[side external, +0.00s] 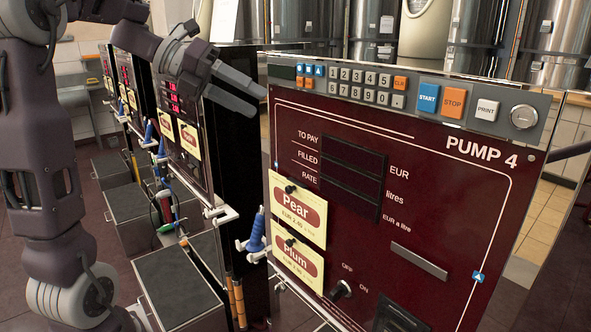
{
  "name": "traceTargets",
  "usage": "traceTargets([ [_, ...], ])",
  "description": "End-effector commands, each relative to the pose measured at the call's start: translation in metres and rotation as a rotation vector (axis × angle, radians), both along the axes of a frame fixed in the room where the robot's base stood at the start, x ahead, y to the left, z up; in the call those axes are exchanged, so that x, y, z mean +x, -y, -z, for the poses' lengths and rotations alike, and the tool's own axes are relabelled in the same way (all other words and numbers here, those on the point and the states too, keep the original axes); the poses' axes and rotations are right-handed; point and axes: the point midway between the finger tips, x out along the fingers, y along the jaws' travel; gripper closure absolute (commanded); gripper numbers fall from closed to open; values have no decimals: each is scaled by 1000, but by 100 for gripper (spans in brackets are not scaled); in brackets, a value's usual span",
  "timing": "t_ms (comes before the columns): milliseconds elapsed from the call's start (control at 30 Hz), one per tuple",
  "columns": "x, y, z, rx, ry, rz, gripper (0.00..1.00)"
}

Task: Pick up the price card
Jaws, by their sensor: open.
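Two cream price cards with red ovals hang on the left side of the dark red Pump 4 panel (450,215). The upper is the Pear card (312,226), and the lower is the Plum card (312,277). Each has a dark round knob or peg at its upper left. My gripper (260,104) is open and empty, beside the panel's upper left corner, above and left of both cards. Its fingers point right. It is apart from the cards in the picture; its exact distance from the panel cannot be told.
A blue nozzle (257,230) sits on a white bracket left of the cards. An OFF/ON switch (341,291) is right of the Plum card. More pumps with cards (190,138) stand at left, above grey boxes (178,285). Steel tanks (387,40) stand behind.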

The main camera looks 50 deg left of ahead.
Motion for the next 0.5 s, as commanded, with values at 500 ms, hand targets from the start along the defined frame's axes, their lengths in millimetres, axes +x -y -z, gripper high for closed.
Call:
traceTargets([
  [500,19,14,171,-3,1,3,57],
])
